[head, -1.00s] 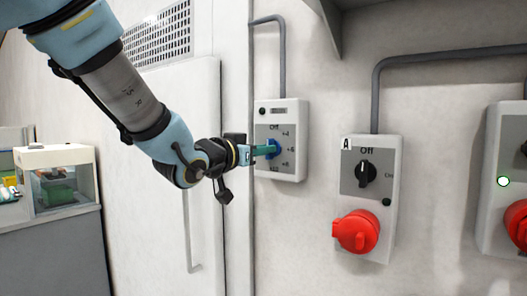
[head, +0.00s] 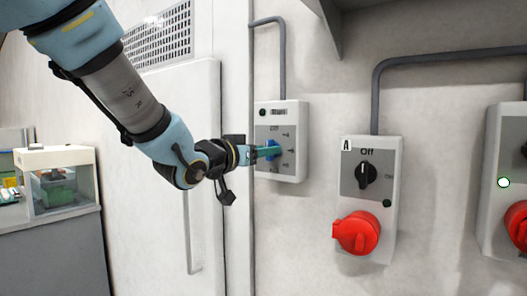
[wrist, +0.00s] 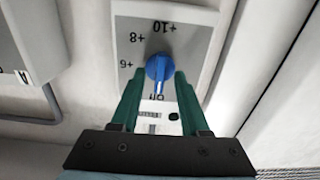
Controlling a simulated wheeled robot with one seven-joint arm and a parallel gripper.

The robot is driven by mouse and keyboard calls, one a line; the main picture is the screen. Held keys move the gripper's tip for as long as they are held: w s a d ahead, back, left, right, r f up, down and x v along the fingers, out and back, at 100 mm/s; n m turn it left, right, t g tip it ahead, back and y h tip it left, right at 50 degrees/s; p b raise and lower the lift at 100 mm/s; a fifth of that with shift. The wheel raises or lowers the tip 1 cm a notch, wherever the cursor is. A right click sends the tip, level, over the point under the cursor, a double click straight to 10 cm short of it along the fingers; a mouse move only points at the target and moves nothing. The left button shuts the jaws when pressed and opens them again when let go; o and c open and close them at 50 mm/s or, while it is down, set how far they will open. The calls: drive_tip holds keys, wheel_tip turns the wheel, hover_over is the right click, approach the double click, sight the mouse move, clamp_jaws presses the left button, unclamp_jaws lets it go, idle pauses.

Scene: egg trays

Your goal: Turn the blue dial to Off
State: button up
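The blue dial (head: 271,149) is on a pale wall-mounted control box (head: 292,109). In the wrist view, which shows the panel upside down, the narrow pointer of the blue dial (wrist: 159,70) points down at the partly covered Off mark. My gripper (head: 267,151) reaches the box from the left. In the wrist view its green fingers (wrist: 160,76) stand on either side of the dial, with space between them and the pointer. Whether they touch the dial's round base I cannot tell. The right-hand panel marks are partly hidden by the fingers.
A second box (head: 385,225) marked A, with a black knob (head: 366,175) and red socket (head: 356,232), is right of the dial box. Another box (head: 496,140) is at the right edge. A white door (head: 160,190) lies behind my arm.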

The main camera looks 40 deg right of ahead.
drive_tip(key=shift+a, duration=0.15)
drive_tip(key=b+v, duration=0.2)
drive_tip(key=v, duration=0.8)
drive_tip(key=shift+a+b, duration=0.25)
drive_tip(key=shift+b, duration=0.1)
drive_tip(key=w+a+f+n+t+y, duration=0.4)
drive_tip(key=w+a+f+n+y, duration=0.6)
drive_tip(key=w+a+f, duration=0.8)
drive_tip(key=s+a+f+n+g+y, duration=0.1)
drive_tip(key=s+a+f+g+y, duration=0.1)
drive_tip(key=a, duration=0.4)
drive_tip(key=s+a+f+n+g+y, duration=0.1)
drive_tip(key=s+a+f+g+y, duration=0.1)
drive_tip(key=s+a+f, duration=0.3)
drive_tip(key=s+a+f+n+g+y, duration=0.1)
drive_tip(key=s+a+f+g+y, duration=0.2)
drive_tip(key=a+f, duration=0.3)
drive_tip(key=s+a, duration=0.1)
drive_tip(key=a, duration=0.2)
drive_tip(key=shift+s+f+n, duration=0.15)
drive_tip(key=shift+f+n, duration=0.15)
